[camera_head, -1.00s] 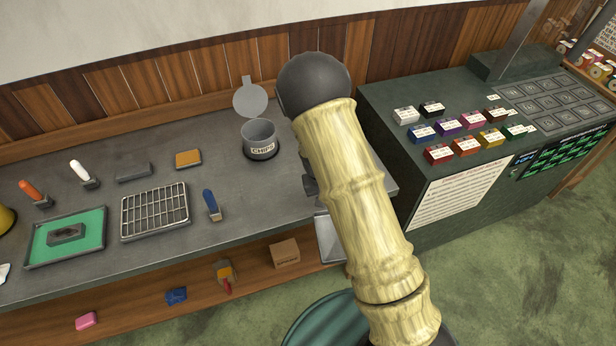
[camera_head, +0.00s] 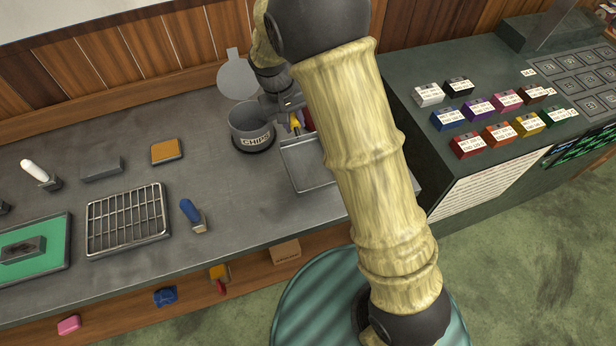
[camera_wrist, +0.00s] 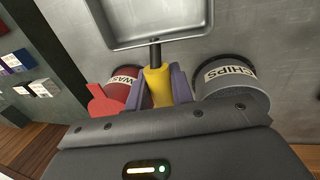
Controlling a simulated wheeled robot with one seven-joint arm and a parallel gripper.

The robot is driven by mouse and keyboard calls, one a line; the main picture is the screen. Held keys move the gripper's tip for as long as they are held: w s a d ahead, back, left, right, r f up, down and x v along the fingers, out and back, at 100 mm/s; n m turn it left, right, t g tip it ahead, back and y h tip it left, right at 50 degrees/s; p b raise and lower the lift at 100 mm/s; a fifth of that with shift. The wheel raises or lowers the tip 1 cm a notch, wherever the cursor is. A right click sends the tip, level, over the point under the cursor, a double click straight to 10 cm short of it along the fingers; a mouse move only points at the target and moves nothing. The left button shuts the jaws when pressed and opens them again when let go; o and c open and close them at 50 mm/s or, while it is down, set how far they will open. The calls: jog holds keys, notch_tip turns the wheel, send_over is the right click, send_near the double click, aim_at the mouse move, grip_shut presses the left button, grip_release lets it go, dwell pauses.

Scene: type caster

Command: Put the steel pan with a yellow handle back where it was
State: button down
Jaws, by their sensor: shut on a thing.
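The steel pan (camera_head: 306,168), a shallow rectangular tray, is at the right end of the bench top, partly hidden by my arm. My gripper (camera_head: 294,122) is behind it, shut on its yellow handle (camera_head: 296,125). In the wrist view the pan (camera_wrist: 118,42) reaches away from my gripper (camera_wrist: 160,82), with the yellow handle (camera_wrist: 158,88) between the two fingers. The pan looks level and empty. I cannot tell whether its underside touches the bench.
A grey CHIPS can (camera_head: 251,128) with its lid raised stands just left of the handle. A red can (camera_wrist: 124,88) is on the handle's other side. A wire rack (camera_head: 127,219), blue-handled tool (camera_head: 193,214) and orange block (camera_head: 166,151) lie farther left. Bench (camera_head: 235,205) between them is bare.

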aim_at(295, 145)
jog(key=shift+r, duration=0.15)
jog(key=x, duration=0.3)
jog(key=p+x, duration=0.1)
jog(key=x, duration=0.1)
jog(key=shift+a+f, duration=0.3)
jog(key=shift+f, duration=0.15)
jog(key=shift+a+f, duration=0.1)
jog(key=shift+f, duration=0.15)
jog(key=shift+s+a, duration=0.15)
jog(key=shift+a+p+x, duration=0.15)
jog(key=shift+a+x, duration=0.05)
jog(key=shift+x, duration=0.75)
jog(key=shift+a+p+x, duration=0.15)
jog(key=shift+a+x, duration=0.05)
jog(key=shift+x, duration=0.7)
jog(key=c, duration=1.2)
grip_release()
jog(key=shift+d+f, duration=0.1)
